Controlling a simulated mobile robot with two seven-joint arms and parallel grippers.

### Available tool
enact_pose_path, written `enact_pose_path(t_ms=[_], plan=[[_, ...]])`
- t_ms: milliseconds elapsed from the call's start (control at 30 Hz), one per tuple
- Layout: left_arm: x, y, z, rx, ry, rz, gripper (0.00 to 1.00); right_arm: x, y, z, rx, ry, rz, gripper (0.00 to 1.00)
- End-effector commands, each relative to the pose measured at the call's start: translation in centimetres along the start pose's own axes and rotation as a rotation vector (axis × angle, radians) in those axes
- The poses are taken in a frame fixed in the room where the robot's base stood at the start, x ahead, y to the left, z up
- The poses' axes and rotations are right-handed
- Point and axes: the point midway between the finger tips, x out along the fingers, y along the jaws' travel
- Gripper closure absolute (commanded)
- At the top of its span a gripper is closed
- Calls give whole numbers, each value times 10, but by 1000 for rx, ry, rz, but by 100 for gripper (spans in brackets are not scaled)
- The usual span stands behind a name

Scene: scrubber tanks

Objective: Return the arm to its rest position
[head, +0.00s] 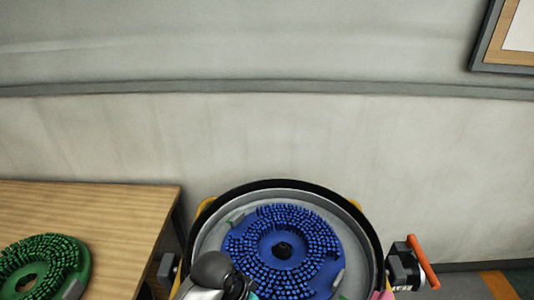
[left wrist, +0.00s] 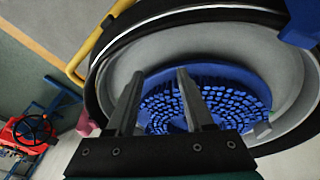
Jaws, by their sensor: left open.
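My left gripper (left wrist: 157,85) is open, its two dark fingers apart with nothing between them. In the left wrist view the fingers are in front of a round blue bristle brush (left wrist: 215,95). I cannot tell whether they touch it. The brush (head: 285,240) lies in a round grey tub with a black rim (head: 285,184) in the head view. Part of my left arm (head: 213,270) shows at the bottom and covers the brush's lower left edge. The left gripper's fingers are not clearly visible in the head view. My right gripper is in neither view.
A wooden table (head: 90,205) stands at the left with a green bristle brush (head: 42,265) on it. A dark fitting with an orange handle (head: 423,262) is right of the tub. A red wheeled device (left wrist: 28,132) shows at left in the wrist view. A wall (head: 270,140) stands behind.

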Motion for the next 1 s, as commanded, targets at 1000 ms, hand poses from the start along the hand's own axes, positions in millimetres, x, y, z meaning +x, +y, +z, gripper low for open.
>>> enact_pose_path(t_ms=[1000], plan=[[-65,-29,172,-383,72,-296,47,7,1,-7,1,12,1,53]])
